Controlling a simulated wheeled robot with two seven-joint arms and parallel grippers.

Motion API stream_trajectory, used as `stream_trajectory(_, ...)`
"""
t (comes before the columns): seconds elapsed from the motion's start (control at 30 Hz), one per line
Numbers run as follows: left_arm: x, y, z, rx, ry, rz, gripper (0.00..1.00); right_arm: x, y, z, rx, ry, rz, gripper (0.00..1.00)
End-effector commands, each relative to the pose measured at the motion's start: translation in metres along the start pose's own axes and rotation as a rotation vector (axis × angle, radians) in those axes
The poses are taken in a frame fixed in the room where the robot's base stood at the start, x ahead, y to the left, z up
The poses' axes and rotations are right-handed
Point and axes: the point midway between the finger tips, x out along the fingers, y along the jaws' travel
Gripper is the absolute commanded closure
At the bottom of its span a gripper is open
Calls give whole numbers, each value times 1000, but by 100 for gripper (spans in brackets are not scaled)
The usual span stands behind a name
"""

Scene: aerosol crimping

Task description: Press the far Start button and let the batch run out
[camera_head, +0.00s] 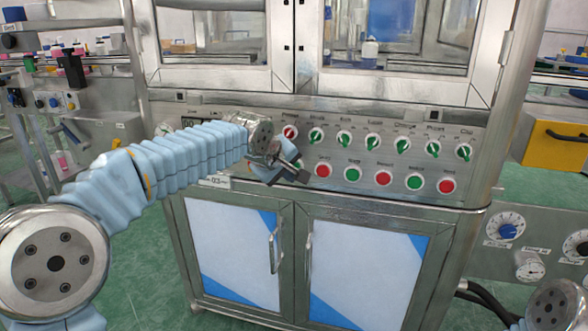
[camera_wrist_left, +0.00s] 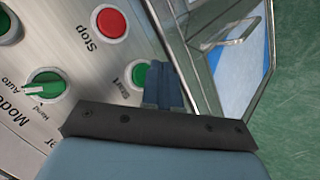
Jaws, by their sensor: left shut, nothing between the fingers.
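The silver control panel (camera_head: 215,172) carries a row of knobs above a row of red and green buttons. My left gripper (camera_head: 297,172) is shut and empty at the left end of the button row. In the left wrist view the green Start button (camera_wrist_left: 139,75) shows beside the closed fingertips (camera_wrist_left: 164,82), which cover its right edge. I cannot tell whether they touch it. The red Stop button (camera_wrist_left: 111,23) sits beside Start. In the head view my gripper seems to hide Start. My right gripper is not in view.
A green Mode knob (camera_wrist_left: 45,87) sits near Start in the left wrist view. More buttons, such as a green one (camera_head: 352,174), run to the right. Cabinet doors with handles (camera_head: 275,247) lie below the panel, and glazed doors (camera_head: 398,35) above.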

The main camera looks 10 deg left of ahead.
Motion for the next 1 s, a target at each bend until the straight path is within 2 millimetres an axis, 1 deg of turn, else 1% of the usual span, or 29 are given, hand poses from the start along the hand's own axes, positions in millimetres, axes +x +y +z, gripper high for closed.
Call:
stream_trajectory(0.23,4,4,-4,0,0,-1,100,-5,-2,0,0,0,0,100)
stream_trajectory(1.0,8,7,-7,-1,0,0,100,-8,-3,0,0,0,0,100)
